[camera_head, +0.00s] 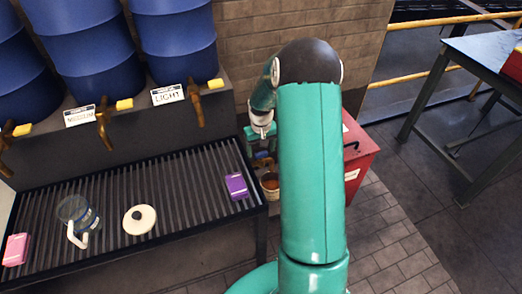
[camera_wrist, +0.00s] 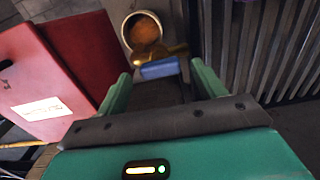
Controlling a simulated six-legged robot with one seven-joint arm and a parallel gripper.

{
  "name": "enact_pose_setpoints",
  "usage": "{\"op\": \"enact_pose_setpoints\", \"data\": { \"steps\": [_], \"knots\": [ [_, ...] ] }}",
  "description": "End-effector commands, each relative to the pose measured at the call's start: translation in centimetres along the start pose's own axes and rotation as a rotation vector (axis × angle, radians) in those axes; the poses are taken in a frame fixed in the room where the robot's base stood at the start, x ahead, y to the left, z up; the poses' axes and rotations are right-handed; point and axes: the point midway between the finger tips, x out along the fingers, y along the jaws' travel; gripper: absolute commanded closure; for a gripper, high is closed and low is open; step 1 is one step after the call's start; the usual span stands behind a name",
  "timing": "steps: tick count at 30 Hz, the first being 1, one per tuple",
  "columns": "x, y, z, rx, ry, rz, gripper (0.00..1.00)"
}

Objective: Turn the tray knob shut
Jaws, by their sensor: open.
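The tray knob is a blue handle (camera_wrist: 160,68) on a brass valve (camera_wrist: 150,52) at the end of the slatted tray (camera_wrist: 262,45). In the wrist view my gripper (camera_wrist: 163,80) is open, with one green finger on each side of the blue handle. The handle appears between or just beyond the fingertips, and I cannot tell whether either finger touches it. In the head view my gripper (camera_head: 262,148) is at the right end of the tray (camera_head: 185,200), partly hidden by my arm, and the knob is hard to make out there.
A round container with brown contents (camera_wrist: 142,30) sits by the valve. A red box (camera_head: 358,150) stands close right of my arm. The tray holds a glass jug (camera_head: 75,212), a white lid (camera_head: 139,219), a purple block (camera_head: 236,186) and a pink block (camera_head: 15,249). Blue barrels (camera_head: 178,45) stand behind.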

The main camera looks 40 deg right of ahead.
Motion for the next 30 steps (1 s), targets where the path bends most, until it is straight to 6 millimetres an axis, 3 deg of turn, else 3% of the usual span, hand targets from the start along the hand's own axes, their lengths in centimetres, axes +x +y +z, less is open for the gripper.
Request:
{"op": "enact_pose_setpoints", "data": {
  "steps": [4,12,19,30],
  "knots": [
    [1.04,-0.03,-0.01,-0.002,0.0,0.0,0.31],
    [1.14,-0.01,-0.02,-0.001,0.001,0.0,0.31],
    [1.12,-0.01,-0.01,-0.001,0.0,0.0,0.76],
    [1.12,0.0,-0.01,0.043,0.0,0.001,0.76]
  ]
}}
